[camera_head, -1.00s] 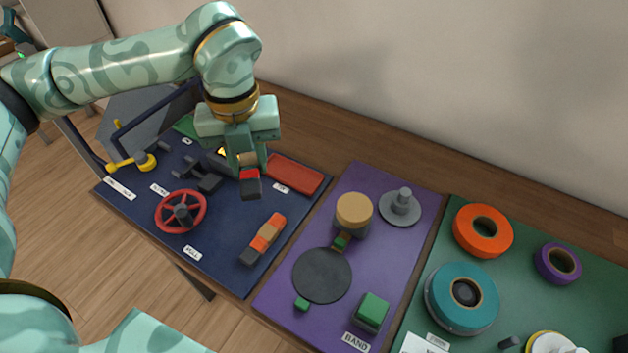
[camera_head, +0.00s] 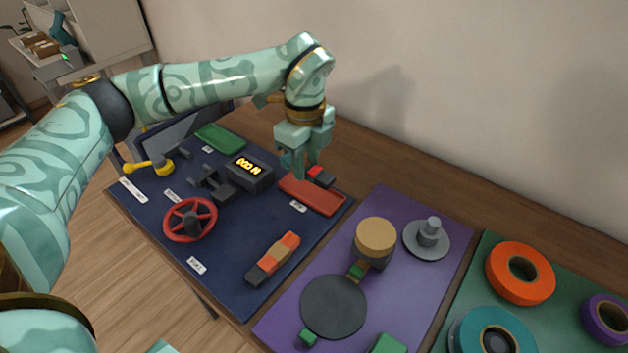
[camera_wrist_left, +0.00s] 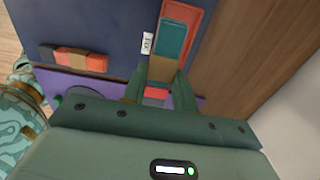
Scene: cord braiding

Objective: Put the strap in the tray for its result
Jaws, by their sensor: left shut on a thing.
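My left gripper (camera_head: 306,174) is shut on a strap (camera_head: 321,177), whose red and dark end sticks out to the right of the fingers. In the left wrist view the strap (camera_wrist_left: 172,40) shows teal, tan and red parts between the fingers (camera_wrist_left: 158,92). The strap is over the red tray (camera_head: 325,206), roughly along its length; whether it touches the tray floor I cannot tell. The red tray also shows in the wrist view (camera_wrist_left: 201,22). A green tray (camera_head: 221,138) lies at the back left of the navy board. My right gripper is out of view.
A second strap (camera_head: 273,257), orange, tan and black, lies on the navy board. A display box (camera_head: 250,173) with a dark clamp, a red handwheel (camera_head: 190,220) and a yellow lever (camera_head: 150,166) stand there too. The purple board (camera_head: 432,235) lies right of it, with a wall behind.

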